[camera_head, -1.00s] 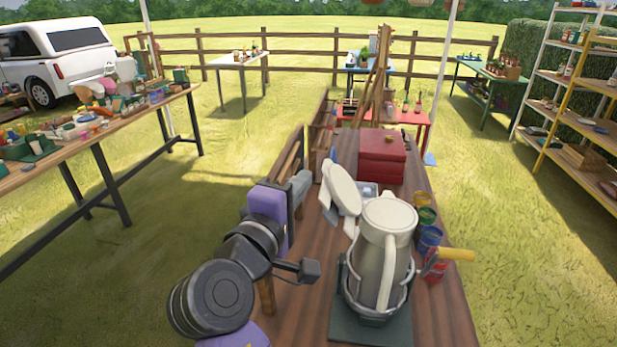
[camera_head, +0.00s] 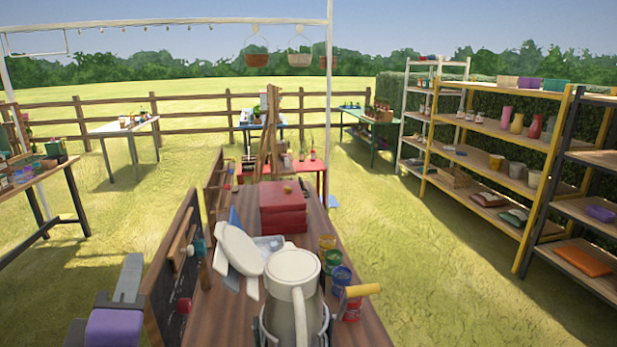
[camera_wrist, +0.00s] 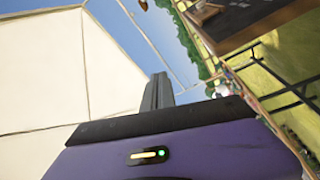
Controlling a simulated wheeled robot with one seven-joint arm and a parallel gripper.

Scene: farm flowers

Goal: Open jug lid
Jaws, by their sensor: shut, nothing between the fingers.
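The cream jug (camera_head: 292,282) stands upright near the front of the wooden table, inside a wire-ringed holder (camera_head: 263,335). Its round top looks covered and flat, and its handle faces me. The picture's bottom edge cuts off its base. My gripper (camera_head: 131,276), purple with grey fingers, is at the lower left, beyond the table's left side and well apart from the jug. It is shut and empty. The wrist view shows the shut grey fingers (camera_wrist: 157,92) pointing up towards a pale canopy and sky; the jug is not in that view.
A tilted cream disc-shaped object (camera_head: 240,250) stands close to the jug's left. Red boxes (camera_head: 284,207) lie behind. Paint cans (camera_head: 341,278) and a yellow-handled tool (camera_head: 360,291) are close on the right. A dark board (camera_head: 175,265) lines the table's left edge.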

